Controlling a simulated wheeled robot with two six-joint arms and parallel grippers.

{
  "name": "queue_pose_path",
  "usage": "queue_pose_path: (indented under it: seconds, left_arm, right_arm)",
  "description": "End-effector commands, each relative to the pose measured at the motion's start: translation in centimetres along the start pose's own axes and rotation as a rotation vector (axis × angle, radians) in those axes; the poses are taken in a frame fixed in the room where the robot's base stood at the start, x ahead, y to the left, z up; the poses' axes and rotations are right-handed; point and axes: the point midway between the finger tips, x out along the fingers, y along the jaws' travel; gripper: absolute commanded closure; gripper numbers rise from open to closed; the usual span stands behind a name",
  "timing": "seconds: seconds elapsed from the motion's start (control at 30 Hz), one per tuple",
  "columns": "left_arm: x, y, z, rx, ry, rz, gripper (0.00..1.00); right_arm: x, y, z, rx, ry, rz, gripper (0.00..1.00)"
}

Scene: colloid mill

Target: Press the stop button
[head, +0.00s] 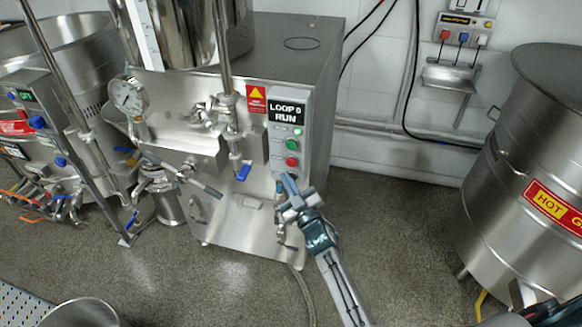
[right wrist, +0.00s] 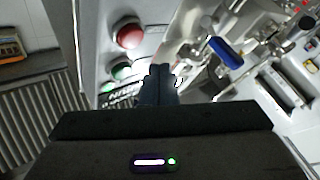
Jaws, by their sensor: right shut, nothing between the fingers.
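The red stop button (head: 292,161) is a round knob low on the grey control panel at the machine's right front. It also shows in the right wrist view (right wrist: 130,36), up and left of the fingers. The green button (head: 292,145) sits just above it, below a display (head: 287,112) reading "LOOP 0 RUN" and a lit green lamp (head: 298,132). My right gripper (head: 289,180) is shut and empty, with its tips just below the red button in the head view. The right wrist view shows its closed fingers (right wrist: 160,72) apart from the button. My left gripper is not in view.
A blue-handled valve (head: 243,172) sticks out left of the panel, and it shows right of the fingers in the right wrist view (right wrist: 226,53). A steel drum (head: 525,150) stands at right. Open floor (head: 400,215) lies between machine and drum.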

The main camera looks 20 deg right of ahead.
Motion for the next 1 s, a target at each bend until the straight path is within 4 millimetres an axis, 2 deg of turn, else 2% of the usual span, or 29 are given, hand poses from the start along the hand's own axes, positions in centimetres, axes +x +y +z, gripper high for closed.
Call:
queue_pose_path:
  seconds: [0.3,1.0]
  left_arm:
    - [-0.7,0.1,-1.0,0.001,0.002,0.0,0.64]
    - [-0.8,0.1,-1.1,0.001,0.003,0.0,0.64]
  right_arm:
    - [1.7,1.2,1.2,0.001,0.0,0.0,1.0]
    - [1.8,1.3,1.3,0.0,-0.001,0.0,1.0]
